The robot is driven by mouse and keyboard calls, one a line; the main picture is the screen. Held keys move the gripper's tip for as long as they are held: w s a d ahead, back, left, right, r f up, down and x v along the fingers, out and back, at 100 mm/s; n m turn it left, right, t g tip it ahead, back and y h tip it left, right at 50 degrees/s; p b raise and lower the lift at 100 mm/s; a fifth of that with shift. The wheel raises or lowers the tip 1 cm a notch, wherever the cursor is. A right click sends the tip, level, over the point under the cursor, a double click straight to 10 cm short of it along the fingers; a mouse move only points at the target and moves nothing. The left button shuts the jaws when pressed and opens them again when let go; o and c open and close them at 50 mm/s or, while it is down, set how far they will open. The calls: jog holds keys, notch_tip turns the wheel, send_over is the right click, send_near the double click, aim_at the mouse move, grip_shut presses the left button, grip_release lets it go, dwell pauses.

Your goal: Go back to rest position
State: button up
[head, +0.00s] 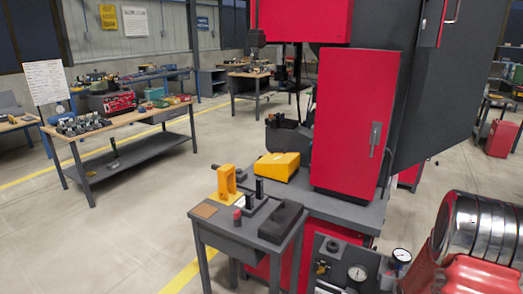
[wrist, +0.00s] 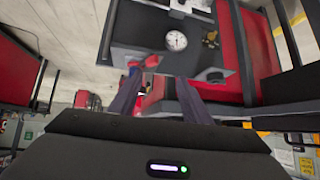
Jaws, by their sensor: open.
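My gripper (wrist: 158,78) shows in the wrist view, with its two dark fingers spread apart. It is open and nothing is held between the fingers. Beyond the fingertips is a dark panel with a round white gauge (wrist: 175,41). I cannot tell how far the fingertips are from this panel. In the head view I do not see the gripper. A panel with gauges (head: 357,272) stands at the bottom there.
A red and grey machine (head: 355,120) fills the centre right. In front of it, a small grey table (head: 225,236) holds a yellow bracket (head: 227,181). A workbench (head: 135,124) with tools stands at the left. Open floor lies between them.

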jog(key=s+a+r+n+g, duration=0.1)
jog(key=s+a+r, duration=0.2)
jog(key=a+r, duration=0.7)
jog(key=s+a+r+n+g, duration=0.1)
jog(key=s+a+r, duration=0.3)
jog(key=a+r, duration=0.55)
jog(key=s+a+r+n+y, duration=0.1)
jog(key=s+a+r, duration=0.2)
jog(key=s, duration=0.4)
jog(key=s+a+r+n+g+y, duration=0.1)
jog(key=s+a+r, duration=0.3)
jog(key=s+a, duration=0.2)
jog(key=s+a+r+n+y, duration=0.1)
jog(key=s+a+r, duration=0.2)
jog(key=s+a, duration=0.2)
jog(key=s, duration=0.3)
jog(key=shift+r+y, duration=0.2)
jog(key=shift+y, duration=0.1)
dwell(1.4)
